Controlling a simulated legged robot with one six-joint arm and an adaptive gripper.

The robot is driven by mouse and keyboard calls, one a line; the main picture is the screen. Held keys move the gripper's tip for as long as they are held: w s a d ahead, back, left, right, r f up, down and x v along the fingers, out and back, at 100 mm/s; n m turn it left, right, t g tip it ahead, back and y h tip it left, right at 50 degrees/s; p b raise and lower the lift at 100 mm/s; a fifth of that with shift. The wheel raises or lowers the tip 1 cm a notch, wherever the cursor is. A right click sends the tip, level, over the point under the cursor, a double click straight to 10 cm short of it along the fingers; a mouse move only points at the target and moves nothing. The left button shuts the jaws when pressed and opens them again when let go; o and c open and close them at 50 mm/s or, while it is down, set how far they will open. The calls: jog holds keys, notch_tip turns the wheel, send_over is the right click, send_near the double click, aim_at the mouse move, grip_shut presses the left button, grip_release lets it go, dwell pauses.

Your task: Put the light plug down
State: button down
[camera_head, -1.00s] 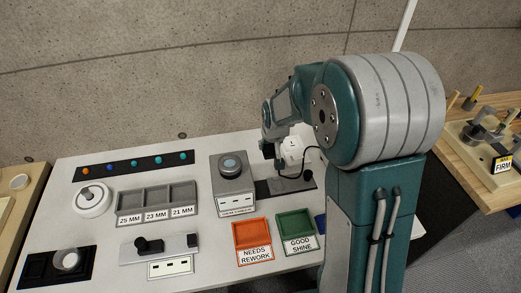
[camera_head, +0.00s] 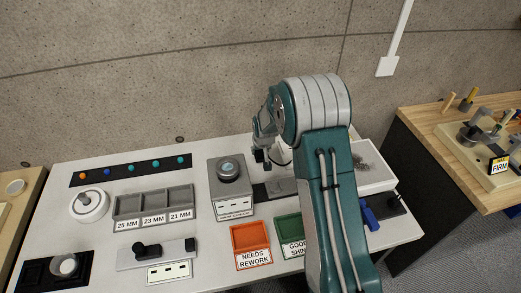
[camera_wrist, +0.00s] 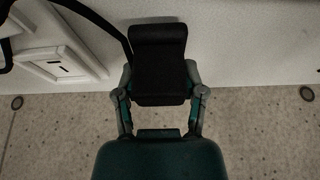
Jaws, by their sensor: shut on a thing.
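The light plug (camera_wrist: 158,62) is a black block in the wrist view, with a black cable at its upper left. My gripper (camera_wrist: 160,92) is shut on it, one finger on each side. The plug appears close over the pale worktop and near the wall; I cannot tell whether it touches anything. In the head view my gripper (camera_head: 261,156) is small, near the back of the bench, right of the grey box with the round blue-grey button (camera_head: 230,172). The plug is hard to make out there. A white socket-like housing with a dark slot (camera_wrist: 62,66) lies left of the plug in the wrist view.
A dark pad (camera_head: 262,190) lies below my gripper on the white bench (camera_head: 110,240). Orange (camera_head: 250,237) and green (camera_head: 287,228) trays stand in front. A white tray (camera_head: 372,180) and a blue item (camera_head: 369,217) are at right. My arm hides part of the bench.

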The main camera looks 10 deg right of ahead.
jog(key=shift+f, duration=0.4)
jog(key=shift+c, duration=0.8)
grip_release()
jog(key=shift+r, duration=0.1)
jog(key=shift+r, duration=0.25)
jog(key=s+f+v, duration=0.1)
jog(key=s+v, duration=0.2)
jog(key=v, duration=1.2)
jog(key=s+f+v, duration=0.2)
jog(key=s+v, duration=0.2)
jog(key=v, duration=1)
jog(key=s+r, duration=0.2)
jog(key=s, duration=0.7)
jog(key=s+r+t, duration=0.1)
jog(key=s+r, duration=0.1)
jog(key=s, duration=0.8)
jog(key=shift+s+r, duration=0.2)
jog(key=shift+s, duration=0.05)
